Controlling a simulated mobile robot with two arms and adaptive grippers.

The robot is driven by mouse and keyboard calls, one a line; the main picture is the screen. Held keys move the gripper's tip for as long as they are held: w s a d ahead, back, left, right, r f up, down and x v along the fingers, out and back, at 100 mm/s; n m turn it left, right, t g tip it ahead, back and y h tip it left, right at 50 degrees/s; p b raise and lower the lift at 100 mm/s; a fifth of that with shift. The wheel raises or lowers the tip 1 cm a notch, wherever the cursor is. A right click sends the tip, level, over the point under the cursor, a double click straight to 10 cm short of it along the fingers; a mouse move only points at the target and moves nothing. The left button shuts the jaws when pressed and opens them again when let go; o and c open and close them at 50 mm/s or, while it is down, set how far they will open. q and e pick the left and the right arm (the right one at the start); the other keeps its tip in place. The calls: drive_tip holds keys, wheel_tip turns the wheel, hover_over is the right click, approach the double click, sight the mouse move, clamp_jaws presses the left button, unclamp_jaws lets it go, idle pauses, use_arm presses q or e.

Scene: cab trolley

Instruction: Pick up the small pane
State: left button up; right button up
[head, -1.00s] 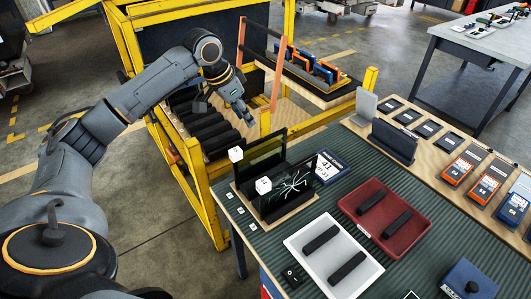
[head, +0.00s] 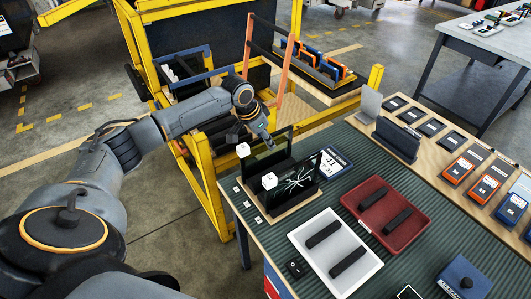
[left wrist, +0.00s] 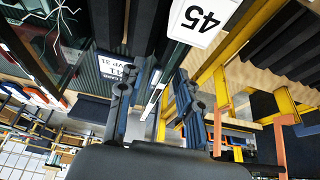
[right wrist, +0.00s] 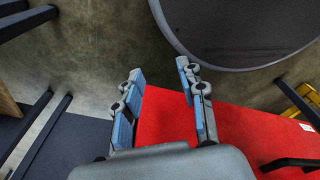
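Two dark glass panes stand upright in a rack on the green-topped table. The rear pane (head: 270,160) has a plain dark surface and a white tag at its corner. The front pane (head: 296,180) has white cracks, which also show in the left wrist view (left wrist: 45,35). I cannot tell for sure which is the small pane. My left gripper (head: 270,147) is at the rear pane's upper edge, its fingers partly hidden. In the left wrist view the fingers (left wrist: 153,85) are apart, with a thin strip showing between them. My right gripper (right wrist: 158,85) is open and empty, away from the table.
A white tag reading 45 (left wrist: 203,18) is close to the left gripper. A yellow trolley frame (head: 205,175) stands beside the table. A white tray (head: 362,272) and a red tray (head: 386,188), each holding dark bars, lie right of the rack.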

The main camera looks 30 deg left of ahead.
idle(0.4)
use_arm(q)
drive_tip(key=shift+f+p, duration=0.2)
drive_tip(key=shift+p, duration=0.1)
clamp_jaws()
drive_tip(key=shift+r, duration=0.1)
idle(0.5)
